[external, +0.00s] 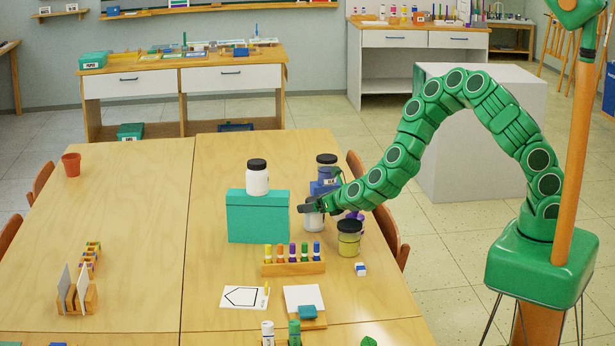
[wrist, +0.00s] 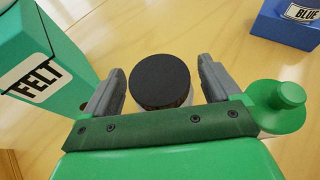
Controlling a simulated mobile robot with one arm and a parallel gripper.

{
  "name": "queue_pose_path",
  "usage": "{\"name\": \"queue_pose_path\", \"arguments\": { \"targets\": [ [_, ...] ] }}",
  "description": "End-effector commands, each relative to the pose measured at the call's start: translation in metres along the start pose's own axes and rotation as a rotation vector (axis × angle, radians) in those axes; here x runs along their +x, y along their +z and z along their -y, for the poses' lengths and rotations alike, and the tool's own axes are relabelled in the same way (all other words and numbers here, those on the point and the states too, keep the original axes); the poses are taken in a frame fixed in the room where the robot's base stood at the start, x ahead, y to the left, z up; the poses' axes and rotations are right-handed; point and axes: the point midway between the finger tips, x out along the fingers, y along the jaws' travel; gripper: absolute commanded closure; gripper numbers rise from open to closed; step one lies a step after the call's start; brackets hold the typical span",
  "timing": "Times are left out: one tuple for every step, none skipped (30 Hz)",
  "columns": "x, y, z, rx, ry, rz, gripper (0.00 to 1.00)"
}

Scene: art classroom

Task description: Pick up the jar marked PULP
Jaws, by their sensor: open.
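My gripper (external: 308,207) is open, beside the right side of a teal box. In the wrist view, a jar with a round black lid (wrist: 160,82) lies between the two open fingers, with gaps at the sides. In the external view, a white jar (external: 314,222) stands at my gripper, its top hidden by the gripper. Another white jar with a black lid (external: 257,180) stands upright on the teal box (external: 258,218). I cannot read PULP on any jar.
The teal box, marked FELT (wrist: 40,75), is close left of my gripper. A box marked BLUE (wrist: 287,25) is at upper right. A dark-lidded jar with yellowish contents (external: 349,243) stands close right. A marker rack (external: 293,267) is in front. The table's left half is mostly clear.

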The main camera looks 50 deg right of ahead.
Motion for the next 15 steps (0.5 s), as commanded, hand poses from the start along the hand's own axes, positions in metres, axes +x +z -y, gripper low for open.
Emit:
{"name": "queue_pose_path", "arguments": {
  "targets": [
    [-0.0001,-0.0001,0.0000,0.000,0.000,0.000,0.09],
    [-0.0001,0.0001,0.0000,0.000,0.000,0.000,0.09],
    [-0.0002,0.0000,0.0000,0.000,0.000,0.000,0.09],
    [-0.0002,0.0000,0.0000,0.000,0.000,0.000,0.12],
    [-0.0002,0.0000,0.0001,0.000,0.000,0.000,0.17],
    [-0.0002,-0.0001,0.0001,0.000,0.000,0.000,0.23],
    [-0.0002,0.0000,0.0001,0.000,0.000,0.000,0.28],
    [-0.0003,-0.0001,0.0001,0.000,0.000,0.000,0.32],
    [-0.0003,-0.0001,0.0001,0.000,0.000,0.000,0.39],
    [-0.0003,-0.0001,0.0001,0.000,0.000,0.000,0.43],
    [-0.0003,-0.0001,0.0001,0.000,0.000,0.000,0.48],
    [-0.0003,-0.0001,0.0001,0.000,0.000,0.000,0.54],
    [-0.0003,-0.0001,0.0001,0.000,0.000,0.000,0.58],
    [-0.0003,-0.0002,0.0001,0.000,0.000,0.000,0.63],
    [-0.0003,-0.0002,0.0001,0.000,0.000,0.000,0.69]
  ]
}}
